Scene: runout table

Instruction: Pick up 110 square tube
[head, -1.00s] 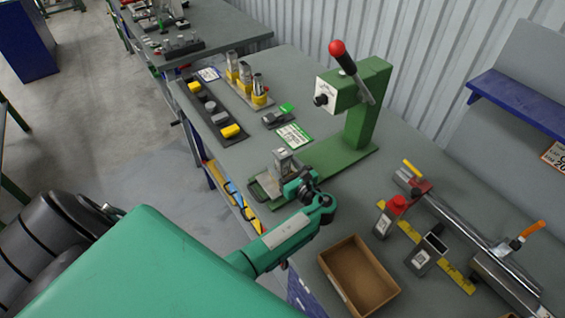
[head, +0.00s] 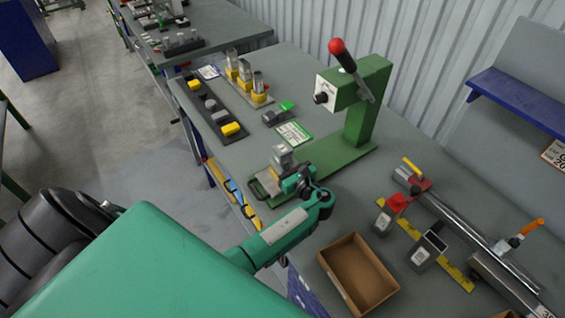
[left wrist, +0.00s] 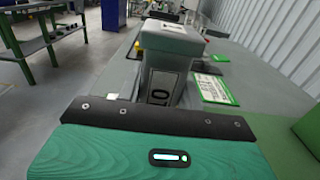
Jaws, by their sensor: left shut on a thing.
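A grey square tube with a darker grey cap (head: 282,157) is at the front end of the green press's base. My left gripper (head: 296,180) is shut on it from the near right side. In the left wrist view the tube (left wrist: 161,86) shows a label ending in "0", with the rest of the label hidden or unclear. The tube looks slightly tilted in the head view, and I cannot tell whether its lower end touches the base. My fingers mostly hide behind the wrist housing in the wrist view. My right gripper is not in view.
The green press (head: 367,105) with a red-knobbed lever stands just behind. An open brown box (head: 357,275) lies to the near right. Two labelled square tubes stand by a yellow strip (head: 455,274) near a clamp rail. A dark tray (head: 211,108) with caps lies at the left.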

